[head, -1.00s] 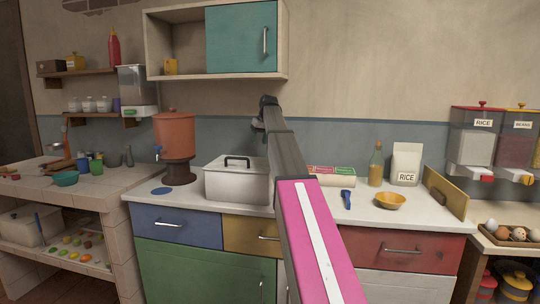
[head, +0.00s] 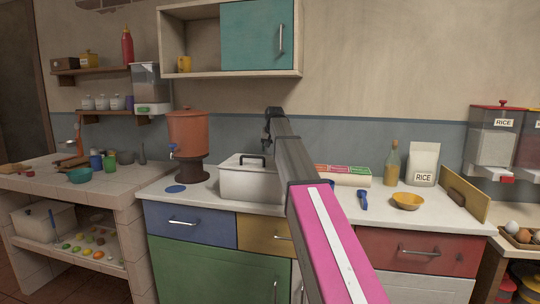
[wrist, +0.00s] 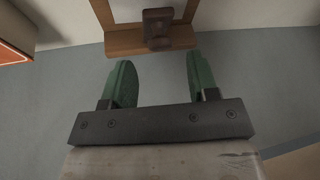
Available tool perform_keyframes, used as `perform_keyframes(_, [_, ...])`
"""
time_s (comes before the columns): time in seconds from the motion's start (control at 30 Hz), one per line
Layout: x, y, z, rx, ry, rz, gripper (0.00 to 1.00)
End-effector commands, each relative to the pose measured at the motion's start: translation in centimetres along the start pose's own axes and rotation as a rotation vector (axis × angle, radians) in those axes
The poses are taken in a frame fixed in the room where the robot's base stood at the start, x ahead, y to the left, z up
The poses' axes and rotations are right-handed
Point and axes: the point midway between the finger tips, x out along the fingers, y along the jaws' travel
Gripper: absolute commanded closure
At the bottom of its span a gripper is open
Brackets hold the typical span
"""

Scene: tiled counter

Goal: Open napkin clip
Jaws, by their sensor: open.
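In the wrist view a wooden piece with a dark brown block (wrist: 157,27) on it lies at the top edge, beyond the fingertips. It is partly cut off, and I cannot tell whether it is the napkin clip. My gripper (wrist: 157,75) has two green fingers spread apart with nothing between them. In the head view my dark gripper end (head: 273,122) is above the counter, in front of the wall, and its fingers are too small to make out. No napkin clip is clear in the head view; my arm hides part of the counter.
A teal-door cabinet (head: 252,37) hangs above.

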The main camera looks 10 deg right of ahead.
Motion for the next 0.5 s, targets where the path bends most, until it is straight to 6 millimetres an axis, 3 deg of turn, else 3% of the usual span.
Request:
perform_keyframes(0.2, [2.7,0.0,0.0,-0.001,-0.001,0.0,0.46])
perform_keyframes(0.5, [3.6,0.0,0.0,-0.001,0.0,0.0,0.46])
